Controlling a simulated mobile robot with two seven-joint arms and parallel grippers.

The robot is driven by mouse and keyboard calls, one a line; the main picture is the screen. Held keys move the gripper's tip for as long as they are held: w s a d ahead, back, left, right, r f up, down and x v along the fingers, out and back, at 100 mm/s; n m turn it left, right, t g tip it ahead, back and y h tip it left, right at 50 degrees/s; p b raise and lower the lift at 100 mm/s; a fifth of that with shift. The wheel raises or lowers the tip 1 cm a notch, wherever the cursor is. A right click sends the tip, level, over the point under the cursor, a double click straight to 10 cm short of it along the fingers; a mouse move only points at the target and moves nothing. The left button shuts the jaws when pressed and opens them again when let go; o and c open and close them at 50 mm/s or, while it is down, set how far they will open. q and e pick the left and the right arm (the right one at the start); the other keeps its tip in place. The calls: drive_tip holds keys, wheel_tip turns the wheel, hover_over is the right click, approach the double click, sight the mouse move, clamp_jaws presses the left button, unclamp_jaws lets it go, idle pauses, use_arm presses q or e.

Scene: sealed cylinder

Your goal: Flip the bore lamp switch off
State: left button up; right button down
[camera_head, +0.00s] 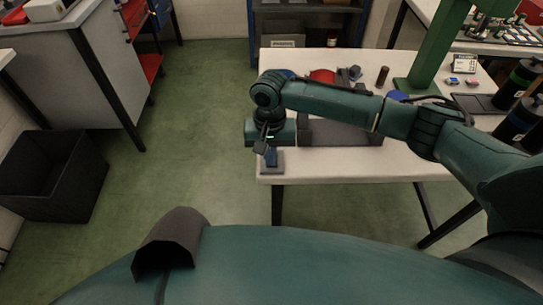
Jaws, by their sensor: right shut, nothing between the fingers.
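My right arm reaches in from the right across the white workbench (320,169). Its gripper (263,149) points down at the bench's near left corner. The gripper is shut, with nothing visible between its fingers. Just below and right of the fingertips stands a small grey-blue block on a flat base (272,167), which looks like the lamp switch. The fingertips are close to its upper part; I cannot tell whether they touch it. The lever's position is too small to make out. My left gripper is not in view.
Behind my forearm, a dark grey fixture (340,133) sits on the bench with a red round part (322,76) beyond it. A green post (436,50) rises at the back right. Dark bottles (517,122) stand at the right. A black bin (50,178) is on the floor at left.

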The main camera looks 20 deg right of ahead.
drive_tip(key=shift+w+d, duration=0.1)
drive_tip(key=shift+w, duration=0.2)
drive_tip(key=shift+w+d+r+p, duration=0.2)
drive_tip(key=shift+w+p, duration=0.1)
drive_tip(key=shift+w, duration=0.3)
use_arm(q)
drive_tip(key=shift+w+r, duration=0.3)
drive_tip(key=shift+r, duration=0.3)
use_arm(e)
drive_tip(key=shift+r+p, duration=0.9)
drive_tip(key=shift+p, duration=0.3)
wheel_tip(320, 180, up, 3)
drive_tip(key=p, duration=0.3)
drive_tip(key=shift+s+f, duration=0.15)
drive_tip(key=shift+f, duration=0.05)
drive_tip(key=shift+s+a+r+b, duration=0.3)
drive_tip(key=shift+r+b, duration=0.2)
drive_tip(key=shift+r, duration=0.1)
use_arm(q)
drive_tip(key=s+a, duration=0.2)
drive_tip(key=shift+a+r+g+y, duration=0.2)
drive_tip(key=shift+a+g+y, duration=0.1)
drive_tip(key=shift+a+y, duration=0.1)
use_arm(e)
wheel_tip(320, 180, up, 8)
drive_tip(key=s, duration=0.1)
drive_tip(key=shift+s+r, duration=0.1)
